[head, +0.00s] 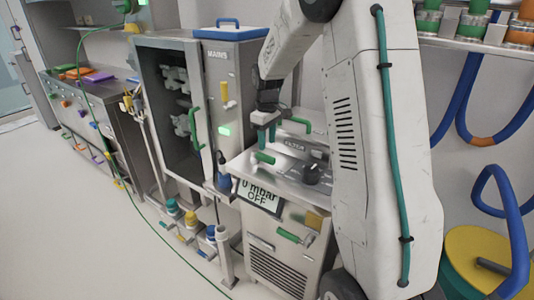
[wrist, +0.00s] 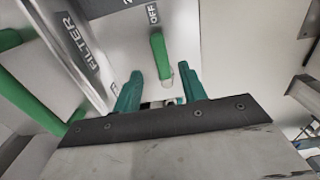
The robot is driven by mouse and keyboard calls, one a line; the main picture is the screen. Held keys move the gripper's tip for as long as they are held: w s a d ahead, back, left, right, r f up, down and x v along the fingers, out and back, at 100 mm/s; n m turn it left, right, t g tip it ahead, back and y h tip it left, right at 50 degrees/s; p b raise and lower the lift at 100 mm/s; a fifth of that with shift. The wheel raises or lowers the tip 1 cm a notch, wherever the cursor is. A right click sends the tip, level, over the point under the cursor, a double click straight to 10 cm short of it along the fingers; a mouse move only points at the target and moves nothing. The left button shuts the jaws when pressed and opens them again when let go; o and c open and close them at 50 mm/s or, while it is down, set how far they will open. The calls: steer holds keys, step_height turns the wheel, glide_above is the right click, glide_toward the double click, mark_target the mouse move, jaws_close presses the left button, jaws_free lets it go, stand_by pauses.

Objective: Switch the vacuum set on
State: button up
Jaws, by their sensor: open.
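The vacuum set (head: 262,243) is a pale metal cabinet with a sloping top marked FILTER. Its display (head: 259,194) reads 0 mbar OFF. A short green lever (head: 264,158) stands on the top's left part, just below my gripper (head: 267,136). In the wrist view a green lever (wrist: 158,52) with a pale end lies by an OFF label (wrist: 152,13). My gripper (wrist: 158,74) is open, its teal fingers on either side of the lever's near end. Whether they touch it I cannot tell. A black knob (head: 312,172) sits further right on the top.
A green bar handle (head: 297,124) rises at the back of the top; a green bar (wrist: 28,88) crosses the wrist view's left. A glass-door cabinet (head: 168,100) and a MAINS box (head: 222,60) stand left. Colored bottles (head: 190,220) stand low; a green cable (head: 140,215) crosses the floor.

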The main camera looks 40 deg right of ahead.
mark_target(267, 156)
steer(key=shift+f, duration=2.75)
steer(key=shift+a, duration=0.1)
jaws_close()
